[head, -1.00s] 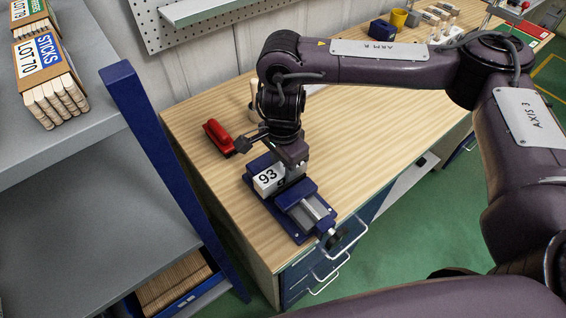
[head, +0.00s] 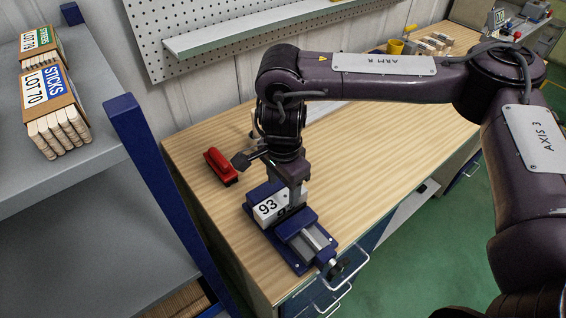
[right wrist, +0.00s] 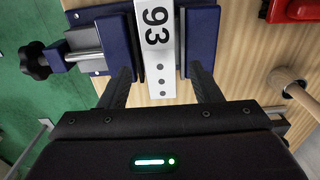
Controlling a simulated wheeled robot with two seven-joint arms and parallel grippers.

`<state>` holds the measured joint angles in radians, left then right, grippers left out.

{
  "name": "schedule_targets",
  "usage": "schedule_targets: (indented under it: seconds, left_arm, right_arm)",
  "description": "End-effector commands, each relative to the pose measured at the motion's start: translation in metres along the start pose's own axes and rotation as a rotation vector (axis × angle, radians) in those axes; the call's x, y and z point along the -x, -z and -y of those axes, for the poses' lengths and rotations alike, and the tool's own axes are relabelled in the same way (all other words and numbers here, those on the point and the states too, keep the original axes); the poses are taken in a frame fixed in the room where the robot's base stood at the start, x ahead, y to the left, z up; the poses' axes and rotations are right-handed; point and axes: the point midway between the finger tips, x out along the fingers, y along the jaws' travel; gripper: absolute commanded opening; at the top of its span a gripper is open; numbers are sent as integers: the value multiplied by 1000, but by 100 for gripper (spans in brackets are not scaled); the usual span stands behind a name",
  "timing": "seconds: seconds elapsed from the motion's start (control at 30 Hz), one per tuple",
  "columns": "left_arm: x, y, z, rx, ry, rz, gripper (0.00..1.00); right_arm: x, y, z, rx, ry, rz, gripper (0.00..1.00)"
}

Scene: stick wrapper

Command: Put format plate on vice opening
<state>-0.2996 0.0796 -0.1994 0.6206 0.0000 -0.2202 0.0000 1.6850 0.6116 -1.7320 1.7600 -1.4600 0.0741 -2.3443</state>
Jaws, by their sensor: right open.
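The format plate (head: 268,207) is a white block marked 93. It sits at the opening of the blue vice (head: 306,241), and in the right wrist view the plate (right wrist: 156,48) lies between the two blue jaws of the vice (right wrist: 117,42). My right gripper (head: 293,196) is over the vice, pointing down. In the right wrist view its fingers (right wrist: 161,74) are open, one on each side of the plate with a gap to it. The head view hides part of the plate behind the gripper. My left gripper is not in view.
A grey shelf (head: 95,150) with stick packs (head: 50,105) and a blue post (head: 150,165) stand at left. The bench right of the vice is clear.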

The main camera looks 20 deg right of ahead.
Motion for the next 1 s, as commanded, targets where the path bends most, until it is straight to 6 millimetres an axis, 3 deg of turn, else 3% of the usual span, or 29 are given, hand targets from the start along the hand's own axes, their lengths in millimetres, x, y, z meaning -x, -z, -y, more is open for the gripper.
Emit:
schedule_targets:
  seconds: [0.2,0.4,0.6,1.0]
  left_arm:
    - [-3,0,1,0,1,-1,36]
    - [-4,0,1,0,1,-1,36]
    - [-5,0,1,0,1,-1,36]
    - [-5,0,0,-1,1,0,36]
  right_arm:
    - [45,0,1,0,6,-3,58]
    - [74,0,1,0,4,-2,58]
    - [86,0,0,0,1,-1,58]
    - [86,0,0,0,0,0,58]
